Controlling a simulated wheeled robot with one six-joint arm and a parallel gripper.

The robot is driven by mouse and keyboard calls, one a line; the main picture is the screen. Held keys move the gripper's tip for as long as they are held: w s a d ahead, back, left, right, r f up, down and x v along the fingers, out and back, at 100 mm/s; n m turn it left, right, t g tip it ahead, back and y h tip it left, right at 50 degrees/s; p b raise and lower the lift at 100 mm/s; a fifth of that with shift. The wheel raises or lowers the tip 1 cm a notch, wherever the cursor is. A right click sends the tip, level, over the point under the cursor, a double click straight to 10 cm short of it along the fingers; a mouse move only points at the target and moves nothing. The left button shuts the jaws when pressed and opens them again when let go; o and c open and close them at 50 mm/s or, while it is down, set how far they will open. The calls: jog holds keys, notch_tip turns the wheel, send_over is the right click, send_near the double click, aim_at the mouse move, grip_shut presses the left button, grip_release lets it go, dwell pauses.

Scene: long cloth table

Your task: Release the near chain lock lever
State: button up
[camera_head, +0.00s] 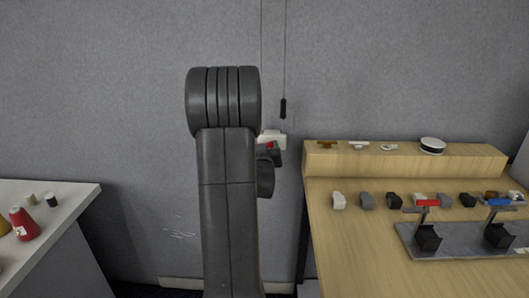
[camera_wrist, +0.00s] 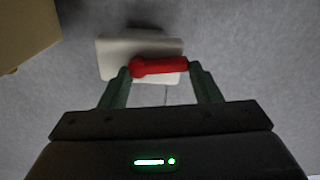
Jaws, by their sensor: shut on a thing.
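A white lock housing (camera_wrist: 112,58) is mounted on the grey wall, with a red lever (camera_wrist: 158,66) across its lower part. My gripper (camera_wrist: 160,70) has one green finger at each end of the red lever and is shut on it. In the head view the white housing (camera_head: 273,135) shows just right of my arm, with a bit of the red lever (camera_head: 269,146) below it. My arm hides part of the housing there. A thin cord runs up the wall above the housing.
A second cord with a dark pull (camera_head: 283,108) hangs close to the housing. A wooden bench (camera_head: 350,240) with a raised shelf and several small parts stands right. A white table (camera_head: 60,230) with a red cone-shaped spool (camera_head: 23,226) stands left.

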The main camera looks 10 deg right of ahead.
jog(key=o, duration=1)
jog(key=s+a+b, duration=0.2)
jog(key=s, duration=1.1)
jog(key=shift+s+a, duration=0.25)
jog(key=shift+a, duration=0.15)
jog(key=shift+w, duration=0.1)
jog(key=w+d+p, duration=0.2)
jog(key=w, duration=1.1)
jog(key=shift+w+d, duration=0.2)
jog(key=shift+d, duration=0.2)
